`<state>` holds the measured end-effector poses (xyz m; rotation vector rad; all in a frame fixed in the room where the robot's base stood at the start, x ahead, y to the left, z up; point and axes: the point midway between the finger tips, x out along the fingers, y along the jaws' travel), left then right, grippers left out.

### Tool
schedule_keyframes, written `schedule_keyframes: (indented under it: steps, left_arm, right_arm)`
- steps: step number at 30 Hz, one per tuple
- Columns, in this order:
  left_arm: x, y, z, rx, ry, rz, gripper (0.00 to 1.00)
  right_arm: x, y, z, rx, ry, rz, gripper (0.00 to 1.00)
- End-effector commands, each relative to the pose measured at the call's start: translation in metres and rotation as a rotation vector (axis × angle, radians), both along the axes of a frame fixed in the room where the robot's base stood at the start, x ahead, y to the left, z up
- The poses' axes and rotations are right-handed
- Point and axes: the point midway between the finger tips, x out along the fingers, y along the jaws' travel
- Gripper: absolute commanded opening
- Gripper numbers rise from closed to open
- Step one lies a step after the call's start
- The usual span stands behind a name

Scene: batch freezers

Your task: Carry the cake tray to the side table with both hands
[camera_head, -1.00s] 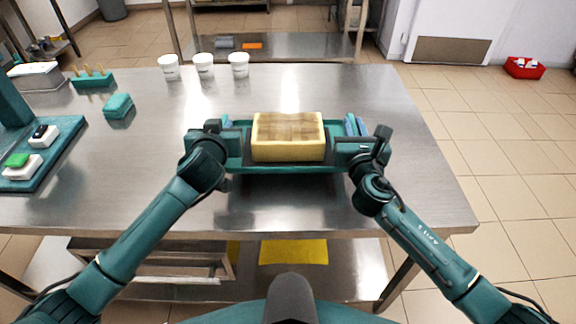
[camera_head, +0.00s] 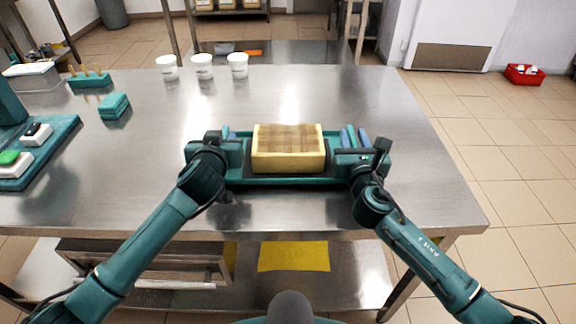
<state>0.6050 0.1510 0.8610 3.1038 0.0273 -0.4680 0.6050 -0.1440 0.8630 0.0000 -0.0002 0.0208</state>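The cake tray (camera_head: 290,181) is a shallow teal tray lying crosswise near the front edge of the steel table. A block-shaped yellow cake with a brown top (camera_head: 288,150) sits in its middle. My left gripper (camera_head: 232,152) is at the tray's left end, and my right gripper (camera_head: 350,155) is at its right end. Both appear shut on the tray's ends, though the contact at the fingertips is partly hidden. The tray looks level. Dark reflections show on the steel below the grippers; I cannot tell how much gap there is under the tray.
Three white cups (camera_head: 203,67) stand at the table's back. Teal blocks (camera_head: 114,106), a peg rack (camera_head: 90,80) and a teal station (camera_head: 40,160) are on the left. The steel tabletop (camera_head: 400,120) is clear right of the tray. A red bin (camera_head: 524,75) is on the floor at right.

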Motion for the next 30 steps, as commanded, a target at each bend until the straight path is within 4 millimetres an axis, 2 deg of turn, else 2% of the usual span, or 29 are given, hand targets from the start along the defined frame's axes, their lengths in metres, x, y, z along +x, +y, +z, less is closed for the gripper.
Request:
schedule_keyframes:
  steps: [3,10,14,17,27,30]
  left_arm:
    - [0.000,0.000,0.000,0.000,0.000,0.000,0.36]
    - [-0.001,0.000,0.000,0.000,0.000,0.000,0.36]
    - [-0.008,0.000,0.003,0.001,-0.001,0.000,0.36]
    - [-0.023,0.000,0.007,0.001,0.000,-0.001,0.36]
    - [-0.089,-0.002,0.027,0.001,0.001,-0.001,0.36]
    - [-0.103,-0.002,0.031,0.001,0.001,-0.001,0.36]
  right_arm:
    - [0.000,0.000,0.000,0.000,0.000,-0.001,0.36]
    - [0.000,-0.001,0.000,0.000,0.000,-0.002,0.36]
    - [0.000,-0.001,0.000,0.000,0.000,-0.002,0.36]
    - [0.000,-0.001,0.000,0.000,0.000,-0.002,0.36]
    - [0.000,-0.001,0.000,0.000,0.000,-0.002,0.36]
    - [0.000,-0.001,0.000,0.000,0.000,-0.002,0.36]
